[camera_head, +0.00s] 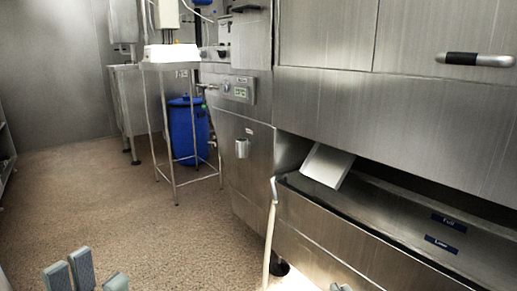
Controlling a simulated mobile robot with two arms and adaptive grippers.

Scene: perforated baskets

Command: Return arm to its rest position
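My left gripper (98,276) shows at the bottom left edge, with only its grey finger parts in the frame. Gaps show between the finger parts, and nothing is held between them. It is over the brown speckled floor (110,220), apart from the machines. A small grey tip at the bottom edge, right of the middle, looks like part of my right gripper (341,288). The rest of it is out of frame, so its opening is hidden.
A steel machine with a long trough (345,230) fills the right side. A pale pole (270,235) stands against its front. A blue barrel (188,130) is behind a thin-legged stand (165,150). Open floor lies at the left and middle.

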